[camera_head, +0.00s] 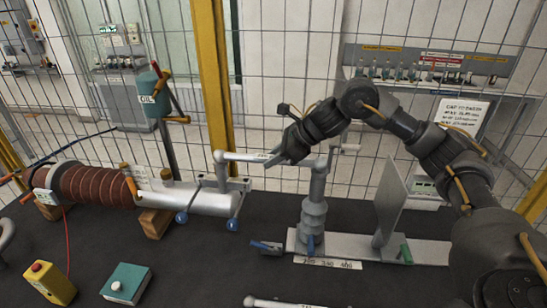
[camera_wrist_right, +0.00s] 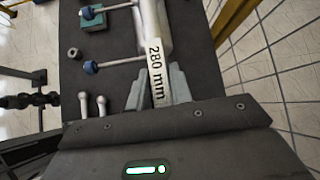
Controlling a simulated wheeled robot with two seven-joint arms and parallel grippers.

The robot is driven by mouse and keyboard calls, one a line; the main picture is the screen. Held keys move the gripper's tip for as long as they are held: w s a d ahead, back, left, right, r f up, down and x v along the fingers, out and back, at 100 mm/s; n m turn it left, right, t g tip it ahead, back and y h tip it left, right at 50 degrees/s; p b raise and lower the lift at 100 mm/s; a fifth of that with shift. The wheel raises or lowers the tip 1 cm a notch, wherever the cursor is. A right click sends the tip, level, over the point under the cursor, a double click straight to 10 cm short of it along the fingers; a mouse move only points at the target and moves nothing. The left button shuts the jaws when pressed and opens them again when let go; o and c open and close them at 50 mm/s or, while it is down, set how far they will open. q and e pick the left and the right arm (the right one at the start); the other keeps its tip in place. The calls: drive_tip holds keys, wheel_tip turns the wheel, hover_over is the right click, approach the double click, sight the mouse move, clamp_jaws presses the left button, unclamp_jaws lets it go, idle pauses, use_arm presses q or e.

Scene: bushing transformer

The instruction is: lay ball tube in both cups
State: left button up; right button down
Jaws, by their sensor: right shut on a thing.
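My right gripper (camera_head: 285,153) is shut on a pale grey ball tube (camera_head: 243,156), held roughly level. In the right wrist view its label (camera_wrist_right: 156,72) reads 280 mm, between the fingers (camera_wrist_right: 158,92). Its left ball end (camera_head: 218,156) is at the top of the left post (camera_head: 221,176) on the horizontal bushing; I cannot tell whether it rests in a cup. The right end is hidden by the gripper, near the top of the grey ribbed insulator's post (camera_head: 318,178). The cups themselves cannot be made out. My left gripper is not in view.
The brown ribbed bushing (camera_head: 95,186) lies on wooden blocks. A grey upright plate (camera_head: 391,200) stands right of the insulator. Another ball-ended tube (camera_head: 280,302) lies at the front. A yellow box (camera_head: 48,284) and a teal box (camera_head: 126,284) stand front left. Wire fencing is behind.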

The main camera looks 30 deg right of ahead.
drive_tip(key=c, duration=1.2)
unclamp_jaws()
drive_tip(key=shift+o, duration=0.2)
drive_tip(key=shift+s+d+r, duration=0.15)
drive_tip(key=shift+r, duration=0.05)
drive_tip(key=b+v, duration=0.3)
drive_tip(key=v, duration=0.5)
drive_tip(key=shift+s+d+r, duration=0.2)
drive_tip(key=shift+s+d, duration=0.05)
drive_tip(key=shift+v, duration=0.75)
